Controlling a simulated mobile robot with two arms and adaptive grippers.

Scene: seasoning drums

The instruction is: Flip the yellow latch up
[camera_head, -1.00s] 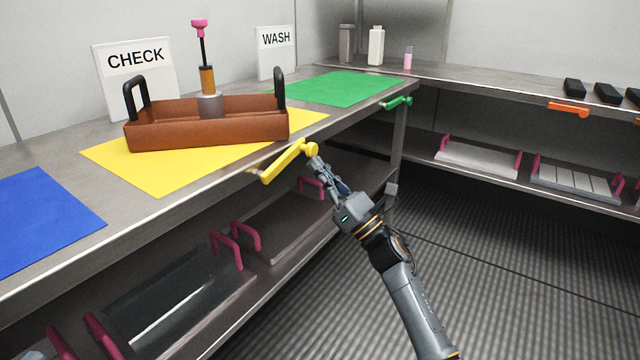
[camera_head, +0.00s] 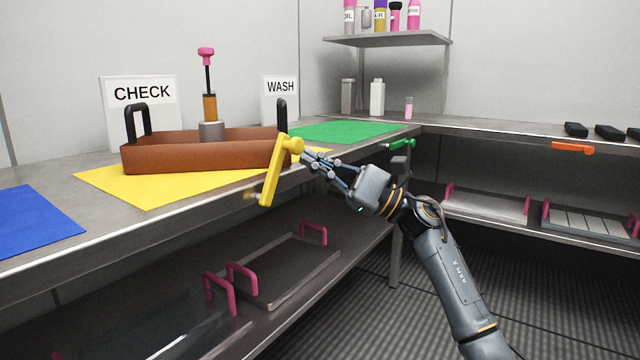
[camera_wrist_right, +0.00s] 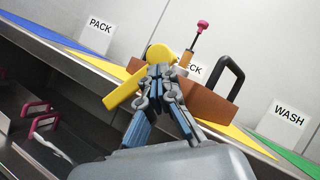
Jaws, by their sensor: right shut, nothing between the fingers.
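The yellow latch (camera_head: 280,172) is at the front edge of the table, beside the yellow mat. Its round pivot end is at the upper right, and its arm slants down to the left. My right gripper (camera_head: 307,158) is shut and empty, with its fingertips right at the pivot end; I cannot tell whether they touch it. In the right wrist view, the closed fingertips (camera_wrist_right: 160,72) overlap the lower part of the latch's round end, and the yellow arm (camera_wrist_right: 125,88) extends down and left from there. My left gripper is not in view.
A brown tray (camera_head: 190,158) with black handles stands on the yellow mat (camera_head: 150,192), near the latch. A green latch (camera_head: 402,143) is farther along the edge. Trays with pink handles (camera_head: 240,275) lie on the shelf below. Open floor lies to the right.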

